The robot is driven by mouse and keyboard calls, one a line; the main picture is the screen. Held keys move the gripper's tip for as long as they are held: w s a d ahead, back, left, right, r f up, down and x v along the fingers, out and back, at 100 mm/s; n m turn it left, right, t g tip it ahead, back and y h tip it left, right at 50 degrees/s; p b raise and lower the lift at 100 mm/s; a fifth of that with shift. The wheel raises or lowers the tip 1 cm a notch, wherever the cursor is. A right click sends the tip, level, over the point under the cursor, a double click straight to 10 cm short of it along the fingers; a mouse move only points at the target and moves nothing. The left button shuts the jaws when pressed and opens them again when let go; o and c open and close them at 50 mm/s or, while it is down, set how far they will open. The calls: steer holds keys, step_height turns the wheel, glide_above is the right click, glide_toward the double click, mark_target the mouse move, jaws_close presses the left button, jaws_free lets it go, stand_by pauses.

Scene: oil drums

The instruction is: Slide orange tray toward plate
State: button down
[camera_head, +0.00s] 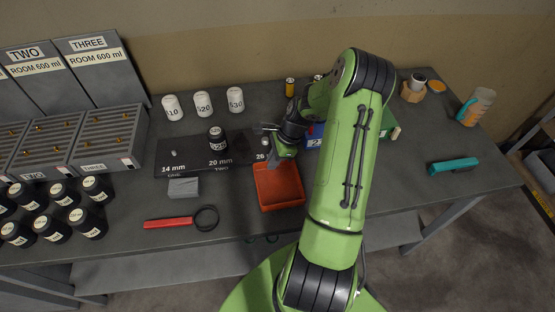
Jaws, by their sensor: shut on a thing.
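The orange tray (280,188) lies on the grey table near its front edge, and it looks empty. My gripper (271,160) is at the tray's back left edge, pointing down, and is shut on the tray's rim. The fingertips are small and partly hidden by the gripper's own body. The dark plate (190,157), marked 14 mm, 20 mm and 26, lies behind and to the left of the tray. My gripper and arm cover part of the plate's right end.
A grey block (183,187) and a red-handled ring tool (168,222) lie left of the tray. White numbered containers (204,104) stand behind the plate. A blue bin (315,136) is partly behind my arm. A teal tool (453,166) lies at right.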

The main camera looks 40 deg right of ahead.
mark_target(260, 160)
steer(key=shift+w+a, duration=0.65)
steer(key=shift+a, duration=0.15)
steer(key=shift+w+a, duration=0.6)
steer(key=shift+a, duration=0.2)
steer(key=c, duration=1.2)
jaws_free()
steer(key=shift+r, duration=0.15)
steer(key=shift+o, duration=0.2)
steer(key=shift+r, duration=0.1)
steer(key=shift+d+r, duration=0.2)
steer(key=shift+r, duration=0.2)
steer(key=p+v, duration=0.2)
steer(key=v, duration=1.2)
steer(key=shift+s+r, duration=0.2)
steer(key=shift+s, duration=0.2)
